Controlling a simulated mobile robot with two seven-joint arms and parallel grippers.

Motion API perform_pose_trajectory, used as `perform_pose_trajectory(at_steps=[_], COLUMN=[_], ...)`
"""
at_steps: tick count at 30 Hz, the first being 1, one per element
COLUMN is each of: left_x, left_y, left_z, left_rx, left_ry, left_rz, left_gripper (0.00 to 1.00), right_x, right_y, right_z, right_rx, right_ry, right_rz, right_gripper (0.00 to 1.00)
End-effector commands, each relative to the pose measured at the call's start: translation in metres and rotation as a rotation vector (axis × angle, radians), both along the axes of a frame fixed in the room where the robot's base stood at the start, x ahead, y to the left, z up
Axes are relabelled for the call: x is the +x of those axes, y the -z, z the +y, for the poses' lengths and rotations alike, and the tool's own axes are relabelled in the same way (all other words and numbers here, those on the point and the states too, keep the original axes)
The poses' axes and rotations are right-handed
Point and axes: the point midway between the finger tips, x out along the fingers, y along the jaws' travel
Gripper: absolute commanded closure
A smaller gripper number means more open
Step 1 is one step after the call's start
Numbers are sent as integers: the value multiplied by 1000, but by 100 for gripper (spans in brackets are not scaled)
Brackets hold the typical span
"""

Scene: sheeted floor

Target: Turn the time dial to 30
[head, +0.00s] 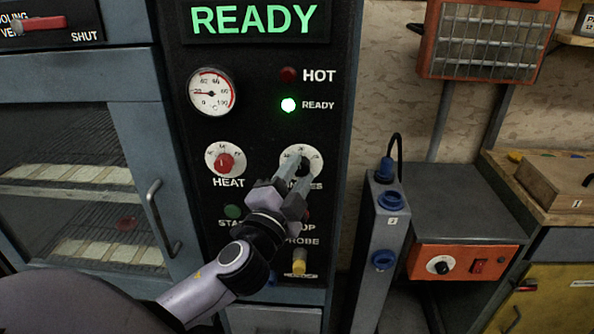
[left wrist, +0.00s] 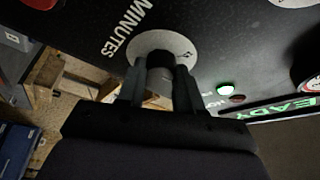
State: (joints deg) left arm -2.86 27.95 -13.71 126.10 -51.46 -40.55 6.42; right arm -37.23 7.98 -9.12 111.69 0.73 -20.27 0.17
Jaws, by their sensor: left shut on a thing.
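The time dial (head: 312,158) is a black knob on a white round scale on the black panel, with the word MINUTES by it. Its scale also shows in the left wrist view (left wrist: 172,40). My left gripper (head: 294,172) is at the dial, its two fingers on either side of the black knob (left wrist: 159,62) and shut on it. The fingers hide much of the knob and scale, so I cannot tell where the pointer stands. My right gripper is not in view.
The red HEAT knob (head: 224,162) is left of the dial. A green START button (head: 232,212) and a yellow knob (head: 299,262) sit below. The oven door handle (head: 162,215) is at left. A grey post with blue sockets (head: 391,200) stands right.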

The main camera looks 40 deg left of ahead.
Motion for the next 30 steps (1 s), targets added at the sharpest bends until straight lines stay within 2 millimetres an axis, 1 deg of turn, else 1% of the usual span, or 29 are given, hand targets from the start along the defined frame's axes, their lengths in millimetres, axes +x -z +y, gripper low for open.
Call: perform_pose_trajectory(at_steps=[9,22,23,24,25,30], left_x=[0,0,0,0,0,0], left_y=[0,1,1,1,1,0], left_z=[0,0,0,0,0,0], left_rx=[70,75,75,75,75,75], left_ry=[-1,-2,-2,-2,-2,-2], left_rz=[44,49,49,49,49,47], left_gripper=[95,95,58,45,39,39], right_x=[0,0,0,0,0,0], right_y=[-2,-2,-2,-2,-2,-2], right_z=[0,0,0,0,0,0], right_rx=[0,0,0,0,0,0], right_ry=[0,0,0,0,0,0], right_rz=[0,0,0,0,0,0], right_gripper=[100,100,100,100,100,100])
